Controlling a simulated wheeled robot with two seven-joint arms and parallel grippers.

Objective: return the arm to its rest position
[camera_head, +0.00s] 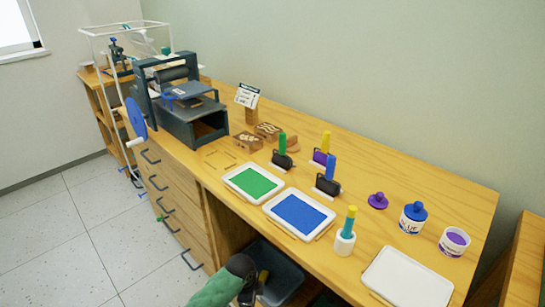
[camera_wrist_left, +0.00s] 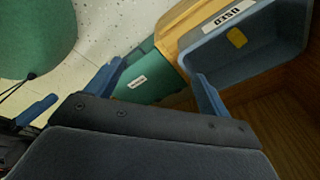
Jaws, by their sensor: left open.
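My left arm, with a green sleeve-like link, comes in at the bottom of the head view. Its dark left gripper (camera_head: 246,283) is low in front of the bench, beside the blue-grey bin under the worktop. In the left wrist view the two blue fingers of the left gripper (camera_wrist_left: 156,86) are spread apart with nothing between them. The bin (camera_wrist_left: 270,52) has a label reading "USED" and a small yellow piece (camera_wrist_left: 237,37) inside. The bin also shows in the head view (camera_head: 292,268). My right gripper is not in view.
The wooden bench (camera_head: 400,185) carries a printing press (camera_head: 185,100), a green ink tray (camera_head: 253,182), a blue ink tray (camera_head: 298,213), a white tray (camera_head: 408,278), rollers and ink tubs. Drawer handles (camera_head: 158,183) stick out from its front. The tiled floor (camera_head: 75,235) at left is clear.

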